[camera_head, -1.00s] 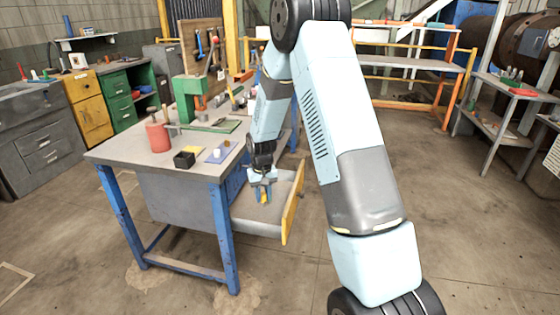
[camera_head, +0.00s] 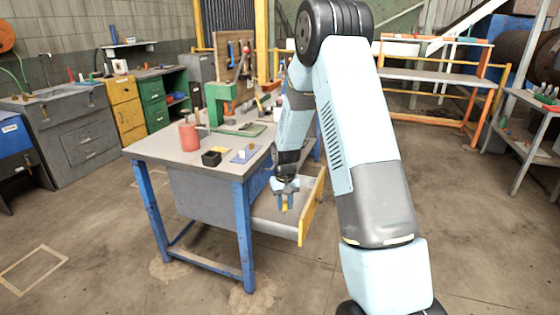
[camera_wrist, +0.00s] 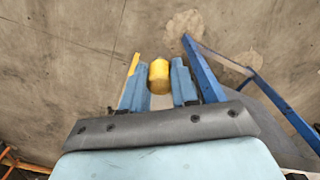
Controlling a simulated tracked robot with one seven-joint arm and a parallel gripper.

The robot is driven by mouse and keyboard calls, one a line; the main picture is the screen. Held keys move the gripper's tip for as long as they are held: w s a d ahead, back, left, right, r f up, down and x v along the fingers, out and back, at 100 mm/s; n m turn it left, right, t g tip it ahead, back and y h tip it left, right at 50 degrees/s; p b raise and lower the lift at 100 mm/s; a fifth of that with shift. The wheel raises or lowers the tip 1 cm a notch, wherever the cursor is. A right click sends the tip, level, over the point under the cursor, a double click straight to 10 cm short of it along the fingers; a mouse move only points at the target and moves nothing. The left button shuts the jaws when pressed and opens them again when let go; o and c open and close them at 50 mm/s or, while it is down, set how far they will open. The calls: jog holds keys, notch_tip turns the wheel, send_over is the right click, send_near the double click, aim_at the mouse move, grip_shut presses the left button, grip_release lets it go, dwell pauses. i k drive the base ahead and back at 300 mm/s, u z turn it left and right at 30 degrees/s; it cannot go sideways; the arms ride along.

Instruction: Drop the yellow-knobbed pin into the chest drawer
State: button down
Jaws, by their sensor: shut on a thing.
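The yellow-knobbed pin shows as a yellow knob (camera_wrist: 159,76) between the two blue fingers of my gripper (camera_wrist: 158,82) in the wrist view. My gripper is shut on it. The rest of the pin is mostly hidden by the fingers and wrist. In the head view my gripper (camera_head: 284,200) points down with a small yellow spot at its tip. It overlaps the open chest drawer (camera_head: 266,222), which is pulled out from under the workbench. The drawer has a grey inside and a yellow front (camera_head: 312,208). The gap between pin and drawer floor is hard to judge.
The grey workbench (camera_head: 165,150) has blue legs and stands left of my gripper. A red canister (camera_head: 189,137), a black box (camera_head: 211,159) and a green press (camera_head: 217,104) stand on it. The floor (camera_head: 120,255) in front is clear.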

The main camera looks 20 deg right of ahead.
aim_at(268, 202)
jog(key=u, duration=0.05)
jog(key=i, duration=0.85)
jog(key=z, duration=0.15)
